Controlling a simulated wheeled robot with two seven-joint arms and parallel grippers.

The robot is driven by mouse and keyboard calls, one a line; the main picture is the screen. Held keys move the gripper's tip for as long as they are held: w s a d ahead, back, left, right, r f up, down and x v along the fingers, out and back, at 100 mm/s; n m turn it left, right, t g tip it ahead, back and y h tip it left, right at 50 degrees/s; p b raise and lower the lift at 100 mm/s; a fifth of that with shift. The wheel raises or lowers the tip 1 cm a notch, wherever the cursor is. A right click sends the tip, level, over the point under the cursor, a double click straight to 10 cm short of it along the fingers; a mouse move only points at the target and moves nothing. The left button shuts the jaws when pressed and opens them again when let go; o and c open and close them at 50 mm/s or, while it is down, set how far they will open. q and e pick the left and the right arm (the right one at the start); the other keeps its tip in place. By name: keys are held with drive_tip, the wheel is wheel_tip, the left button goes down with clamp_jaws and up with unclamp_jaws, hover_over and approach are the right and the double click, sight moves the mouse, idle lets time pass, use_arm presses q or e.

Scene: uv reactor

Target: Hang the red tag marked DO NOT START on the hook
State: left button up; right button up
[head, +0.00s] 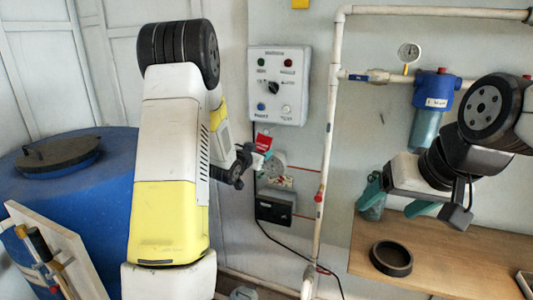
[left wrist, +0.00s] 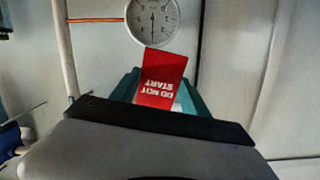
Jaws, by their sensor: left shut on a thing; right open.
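The red tag (head: 264,142) is in my left gripper (head: 263,158), just below the grey control panel (head: 278,86) in the head view. In the left wrist view the tag (left wrist: 161,78) stands out between the teal fingers, its white DO NOT START lettering upside down. My left gripper is shut on it; the grip point is partly hidden by the gripper body. I cannot make out the hook clearly in either view. My right gripper (head: 399,206) is open and empty, over the wooden bench at the right.
A white vertical pipe (head: 329,130) stands right of the panel. A black box (head: 275,207) is on the wall below. The bench (head: 440,260) carries a black ring (head: 391,258). A blue filter housing (head: 433,92) hangs above it. A blue drum (head: 100,190) stands left. A round gauge (left wrist: 152,20) shows in the wrist view.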

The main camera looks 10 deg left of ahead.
use_arm(q)
drive_tip(key=shift+r+x, duration=0.15)
drive_tip(key=shift+x, duration=1)
drive_tip(key=shift+r+x, duration=0.15)
drive_tip(key=shift+x, duration=1.05)
drive_tip(key=shift+w+d+f, duration=0.1)
drive_tip(key=shift+w+f, duration=0.35)
drive_tip(key=shift+w, duration=0.25)
drive_tip(key=o, duration=1.4)
